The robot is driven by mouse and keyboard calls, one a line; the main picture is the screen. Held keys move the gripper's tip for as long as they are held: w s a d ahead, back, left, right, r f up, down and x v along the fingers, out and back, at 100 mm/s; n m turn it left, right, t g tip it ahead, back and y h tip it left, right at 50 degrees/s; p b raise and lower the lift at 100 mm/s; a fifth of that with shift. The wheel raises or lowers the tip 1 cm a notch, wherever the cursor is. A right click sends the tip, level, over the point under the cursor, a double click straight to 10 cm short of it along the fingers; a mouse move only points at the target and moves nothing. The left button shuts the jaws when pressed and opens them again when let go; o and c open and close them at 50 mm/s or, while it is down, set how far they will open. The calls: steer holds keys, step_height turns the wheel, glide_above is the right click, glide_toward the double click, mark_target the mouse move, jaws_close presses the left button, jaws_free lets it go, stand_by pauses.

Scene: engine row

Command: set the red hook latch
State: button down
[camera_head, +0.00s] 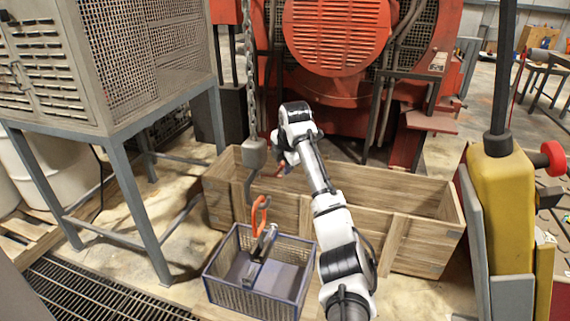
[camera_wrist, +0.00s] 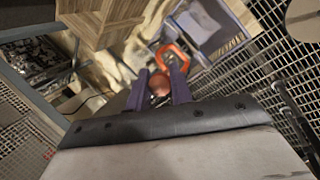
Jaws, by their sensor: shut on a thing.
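A grey hook block (camera_head: 255,153) hangs on a chain, with its hook (camera_head: 248,187) below. An orange-red link (camera_head: 260,215) hangs at the hook, above a grey metal part (camera_head: 262,245) in a blue-rimmed mesh crate (camera_head: 222,258). My gripper (camera_head: 279,169) is just right of the hook, partly hidden by my arm. In the wrist view its two dark purple fingers (camera_wrist: 160,76) are shut on a small rounded red piece (camera_wrist: 160,86), apparently the red latch. The orange link (camera_wrist: 173,56) shows just beyond the fingertips. How the latch sits against the hook cannot be told.
A long wooden box (camera_head: 400,240) stands behind and right of the crate. A red engine (camera_head: 335,40) is behind it. A grey mesh cabinet on legs (camera_head: 110,60) stands left. A yellow post (camera_head: 500,205) is at the right. Floor left of the crate is open.

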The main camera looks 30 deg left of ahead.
steer(key=c, duration=1.3)
jaws_free()
steer(key=shift+a, duration=0.1)
steer(key=shift+r, duration=0.1)
steer(key=b+v, duration=0.3)
steer(key=v, duration=1)
steer(key=shift+r, duration=0.3)
steer(key=shift+s, duration=0.15)
